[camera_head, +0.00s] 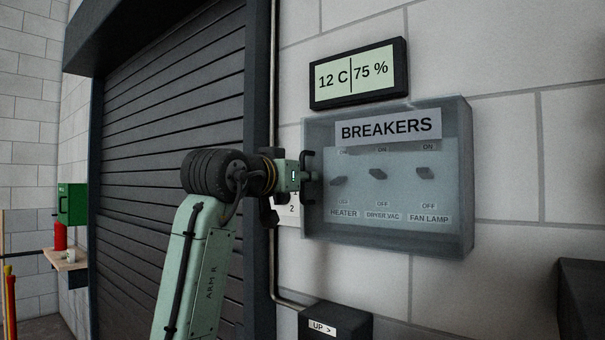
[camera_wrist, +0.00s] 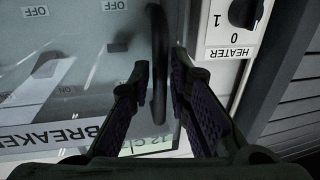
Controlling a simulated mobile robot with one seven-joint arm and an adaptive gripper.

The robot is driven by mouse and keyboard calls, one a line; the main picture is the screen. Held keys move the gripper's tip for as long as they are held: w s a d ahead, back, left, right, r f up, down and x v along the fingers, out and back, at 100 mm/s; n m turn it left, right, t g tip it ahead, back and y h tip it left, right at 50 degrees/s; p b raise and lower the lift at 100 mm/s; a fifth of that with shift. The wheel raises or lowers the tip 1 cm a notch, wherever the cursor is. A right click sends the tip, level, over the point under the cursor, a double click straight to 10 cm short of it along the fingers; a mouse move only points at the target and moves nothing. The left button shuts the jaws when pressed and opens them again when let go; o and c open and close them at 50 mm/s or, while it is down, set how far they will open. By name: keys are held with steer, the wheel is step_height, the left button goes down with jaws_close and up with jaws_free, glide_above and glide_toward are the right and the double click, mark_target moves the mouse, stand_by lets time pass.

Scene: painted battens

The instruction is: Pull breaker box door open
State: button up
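The breaker box (camera_head: 458,160) is on the wall at the right in the head view. Its translucent grey door (camera_head: 315,225), labelled BREAKERS, is shut. Several switches show through it. A dark upright bar handle (camera_wrist: 157,40) is at the door's edge in the wrist view. My gripper (camera_head: 306,178) is at the left edge of the box. In the wrist view my gripper (camera_wrist: 163,78) is open, with one finger on each side of the handle. A gap shows on the right of the handle; contact on the left is unclear.
A heater switch panel (camera_wrist: 228,40) is close beside the handle in the wrist view. A display (camera_head: 358,73) is above the box. A dark box labelled UP (camera_head: 335,322) is below it. A roller shutter (camera_head: 150,130) and a pipe are at the left.

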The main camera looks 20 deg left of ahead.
steer(key=shift+c, duration=0.4)
jaws_close()
